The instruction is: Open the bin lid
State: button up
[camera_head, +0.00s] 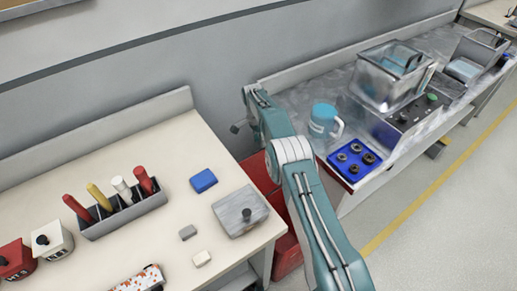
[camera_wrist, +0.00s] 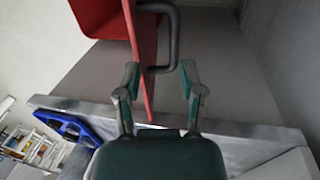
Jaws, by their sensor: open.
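The red bin (camera_head: 287,252) stands on the floor between the two benches, partly hidden by the left bench and my arm. In the wrist view, a red panel (camera_wrist: 146,95), which looks like its lid seen nearly edge-on, carries a dark U-shaped handle (camera_wrist: 174,40) on its right side. My gripper (camera_wrist: 159,72) is open, one finger on each side of the panel edge and the handle's lower end. I cannot tell whether either finger touches them. My gripper's fingers cannot be made out in the head view.
The left bench (camera_head: 125,255) holds a grey rack of tools (camera_head: 125,212), a blue block (camera_head: 203,180) and a grey box (camera_head: 240,212). The right bench holds a teal mug (camera_head: 323,119), a blue tray of rings (camera_head: 354,176) and a clear bin (camera_head: 372,88). The wall is close behind.

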jog(key=shift+r, duration=1.8)
